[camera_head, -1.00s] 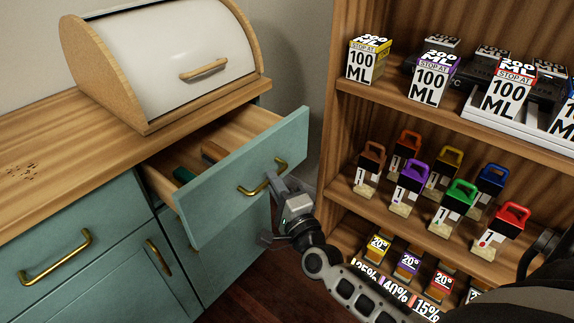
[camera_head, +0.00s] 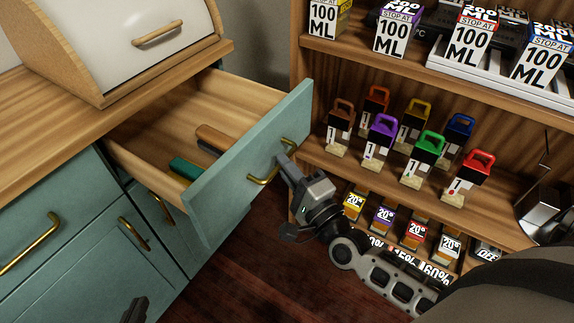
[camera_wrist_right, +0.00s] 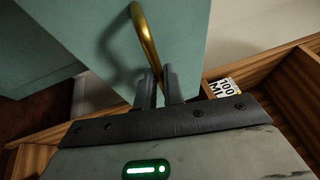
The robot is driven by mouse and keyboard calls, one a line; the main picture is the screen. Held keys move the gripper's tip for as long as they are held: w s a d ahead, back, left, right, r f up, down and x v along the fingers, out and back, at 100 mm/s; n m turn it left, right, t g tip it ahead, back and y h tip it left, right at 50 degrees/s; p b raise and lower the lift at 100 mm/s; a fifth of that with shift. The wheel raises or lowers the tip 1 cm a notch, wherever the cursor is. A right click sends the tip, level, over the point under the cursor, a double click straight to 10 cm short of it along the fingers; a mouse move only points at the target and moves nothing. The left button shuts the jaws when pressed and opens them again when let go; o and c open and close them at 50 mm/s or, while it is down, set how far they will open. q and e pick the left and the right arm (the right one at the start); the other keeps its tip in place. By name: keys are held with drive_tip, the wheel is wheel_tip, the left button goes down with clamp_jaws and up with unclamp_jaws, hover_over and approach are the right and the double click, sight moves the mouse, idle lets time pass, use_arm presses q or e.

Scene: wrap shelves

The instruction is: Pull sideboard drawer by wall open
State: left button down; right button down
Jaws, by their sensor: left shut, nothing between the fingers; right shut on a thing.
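The teal sideboard drawer (camera_head: 237,176) by the wall stands well open, and its wooden inside shows. My right gripper (camera_head: 284,161) is shut on its brass handle (camera_head: 262,178). In the right wrist view, the fingers of the right gripper (camera_wrist_right: 159,86) close around the lower end of the handle (camera_wrist_right: 146,40). A dark tip at the bottom edge of the head view is my left gripper (camera_head: 135,311), low in front of the sideboard and apart from the drawer. It is shut and empty; most of it is out of frame.
A green item (camera_head: 185,170) and a brown-handled item (camera_head: 212,138) lie in the drawer. A bread box (camera_head: 160,45) stands on the sideboard top (camera_head: 30,90). A wooden shelf (camera_head: 400,60) with labelled boxes and coloured-handled blocks stands close right. Dark floor lies between.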

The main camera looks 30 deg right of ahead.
drive_tip(key=c, duration=1.5)
unclamp_jaws()
drive_tip(key=v, duration=1.6)
drive_tip(key=shift+r, duration=0.1)
